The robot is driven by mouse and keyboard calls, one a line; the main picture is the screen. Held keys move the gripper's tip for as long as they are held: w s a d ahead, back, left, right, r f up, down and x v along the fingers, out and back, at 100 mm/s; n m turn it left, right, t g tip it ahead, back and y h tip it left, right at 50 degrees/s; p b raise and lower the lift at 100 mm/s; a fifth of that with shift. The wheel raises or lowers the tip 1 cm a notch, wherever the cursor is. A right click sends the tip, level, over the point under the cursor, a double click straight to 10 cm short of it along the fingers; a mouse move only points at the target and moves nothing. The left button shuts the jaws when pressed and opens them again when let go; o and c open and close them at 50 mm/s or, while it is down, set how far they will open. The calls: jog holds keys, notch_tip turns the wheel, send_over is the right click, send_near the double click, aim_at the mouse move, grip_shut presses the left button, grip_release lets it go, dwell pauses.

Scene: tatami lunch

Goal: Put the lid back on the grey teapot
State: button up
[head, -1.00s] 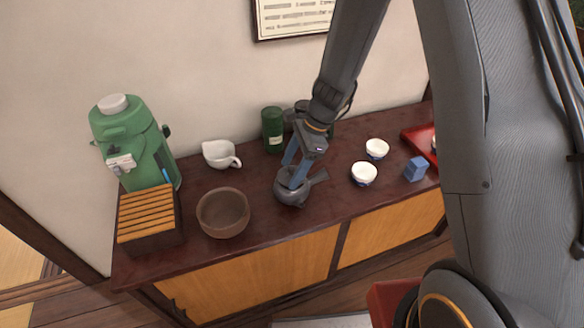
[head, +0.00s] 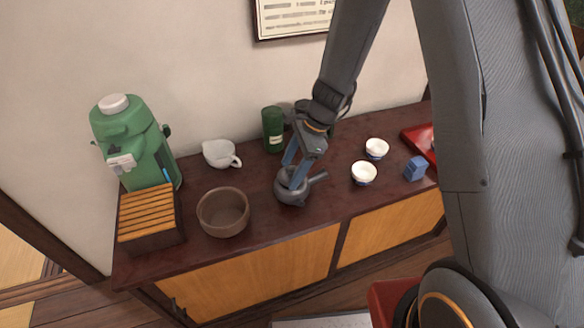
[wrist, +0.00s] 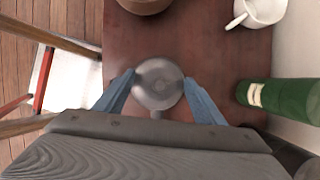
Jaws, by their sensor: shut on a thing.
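The grey teapot (head: 293,196) stands on the dark red-brown cabinet top, its side handle pointing right. My gripper (head: 294,180) reaches down to the top of the pot. In the wrist view its two blue fingers (wrist: 160,88) close from left and right on a round grey thing, which I take to be the lid (wrist: 158,84). The lid is at the pot's mouth, mostly hidden by the fingers in the head view. I cannot tell whether it is fully seated.
A brown bowl (head: 222,213) stands left of the teapot. A white pouring cup (head: 218,153) and a green canister (head: 272,130) are behind. Two white cups (head: 364,173), a blue block (head: 415,169) and a red tray (head: 416,138) are to the right.

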jog(key=o, duration=1.5)
jog(key=shift+r, duration=0.1)
jog(key=shift+r+p, duration=3.05)
jog(key=shift+r, duration=0.4)
grip_shut()
